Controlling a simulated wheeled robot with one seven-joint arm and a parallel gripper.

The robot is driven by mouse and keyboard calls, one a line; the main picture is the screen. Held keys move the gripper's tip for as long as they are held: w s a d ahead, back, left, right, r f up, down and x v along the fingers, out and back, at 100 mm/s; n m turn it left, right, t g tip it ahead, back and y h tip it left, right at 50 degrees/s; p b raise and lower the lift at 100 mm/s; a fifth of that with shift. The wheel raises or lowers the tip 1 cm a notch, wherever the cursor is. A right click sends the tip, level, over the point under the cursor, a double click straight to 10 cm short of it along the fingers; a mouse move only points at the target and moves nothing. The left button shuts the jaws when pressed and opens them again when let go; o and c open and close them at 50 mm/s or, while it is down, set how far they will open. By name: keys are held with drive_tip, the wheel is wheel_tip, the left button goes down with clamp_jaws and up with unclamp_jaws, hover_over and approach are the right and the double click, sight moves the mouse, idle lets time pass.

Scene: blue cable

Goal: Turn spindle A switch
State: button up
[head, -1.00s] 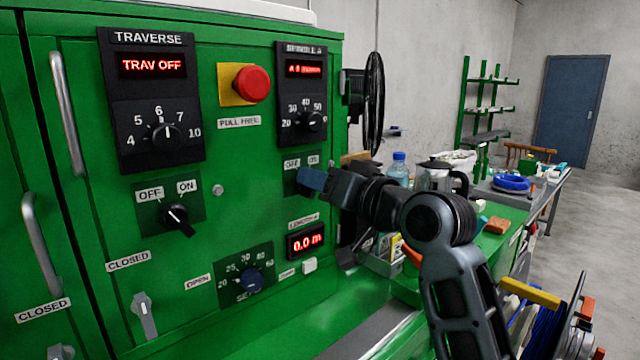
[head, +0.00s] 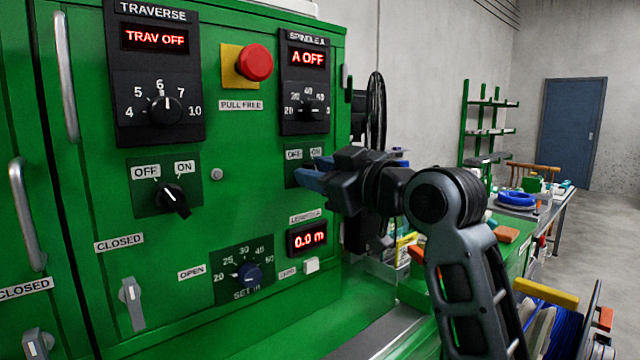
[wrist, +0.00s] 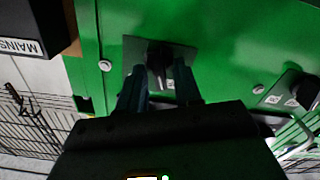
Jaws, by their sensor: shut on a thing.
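The spindle A switch is a dark knob (wrist: 160,55) on a small plate with OFF and ON labels (head: 303,154), below the SPINDLE A panel (head: 303,85). That panel's red display reads A OFF. My gripper (head: 308,178) is at the switch plate, with its blue fingertips against it. In the wrist view, the two fingers stand on either side of the knob, and my gripper is shut on it. In the head view my fingers hide the knob, so its pointing direction cannot be told.
The TRAVERSE panel (head: 156,75) reads TRAV OFF, with its own OFF/ON switch (head: 171,196) below. A red push button (head: 254,62) sits on yellow. The length display (head: 306,239) reads 0.0 m. A black fan-like wheel (head: 376,112) is behind the cabinet's right edge.

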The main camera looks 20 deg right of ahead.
drive_tip(key=shift+f+n+b, duration=0.1)
drive_tip(key=shift+n+b, duration=0.35)
drive_tip(key=shift+n, duration=0.35)
drive_tip(key=o, duration=0.7)
drive_tip(key=shift+c, duration=0.2)
drive_tip(key=b+v, duration=0.1)
drive_tip(key=v, duration=0.6)
drive_tip(key=shift+s, duration=0.4)
